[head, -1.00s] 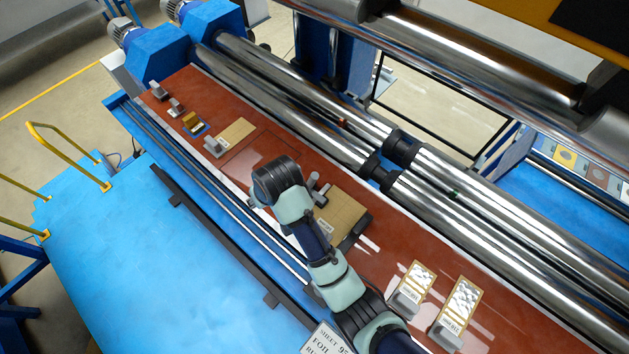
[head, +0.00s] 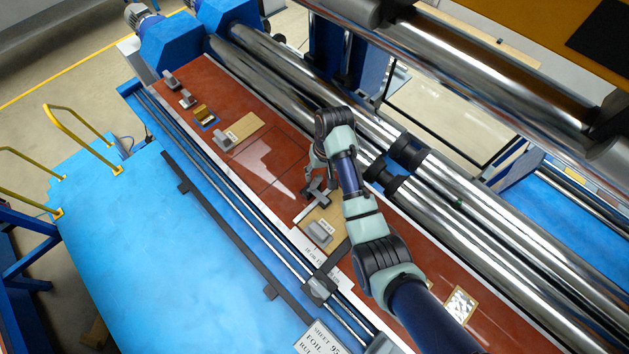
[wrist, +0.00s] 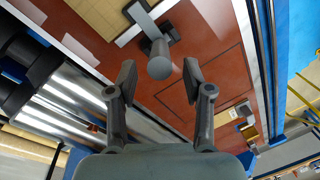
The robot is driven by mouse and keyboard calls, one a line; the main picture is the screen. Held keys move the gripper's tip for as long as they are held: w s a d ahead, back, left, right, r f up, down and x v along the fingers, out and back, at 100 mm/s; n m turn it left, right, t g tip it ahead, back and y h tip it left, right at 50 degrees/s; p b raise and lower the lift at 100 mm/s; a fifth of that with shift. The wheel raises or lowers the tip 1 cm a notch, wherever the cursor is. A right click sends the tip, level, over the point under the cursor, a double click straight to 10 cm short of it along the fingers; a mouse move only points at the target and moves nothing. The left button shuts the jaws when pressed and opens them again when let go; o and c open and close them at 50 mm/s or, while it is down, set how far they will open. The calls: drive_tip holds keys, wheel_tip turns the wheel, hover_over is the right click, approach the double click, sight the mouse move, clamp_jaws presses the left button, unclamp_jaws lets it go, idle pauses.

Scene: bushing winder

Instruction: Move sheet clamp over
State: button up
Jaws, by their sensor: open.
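A dark grey clamp (head: 317,190), seemingly the sheet clamp, stands at the upper end of a tan sheet (head: 309,217) on the red-brown table. In the wrist view the clamp (wrist: 158,50) shows a round grey knob on a cross-shaped body, with the tan sheet (wrist: 97,15) beyond it. My gripper (wrist: 159,80) is open and empty, its two fingers apart with the knob just ahead and between their lines. In the head view my gripper (head: 314,170) is just above the clamp and partly hidden by my wrist. I cannot tell any contact.
A grey block (head: 319,232) sits on the tan sheet. Shiny rollers (head: 300,100) run along the table's far side. Another sheet with a grey block (head: 224,139) and several small parts (head: 187,98) lie to the upper left.

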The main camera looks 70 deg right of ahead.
sight(315, 185)
drive_tip(key=f, duration=0.7)
drive_tip(key=shift+w+a, duration=0.35)
drive_tip(key=shift+w, duration=0.05)
clamp_jaws()
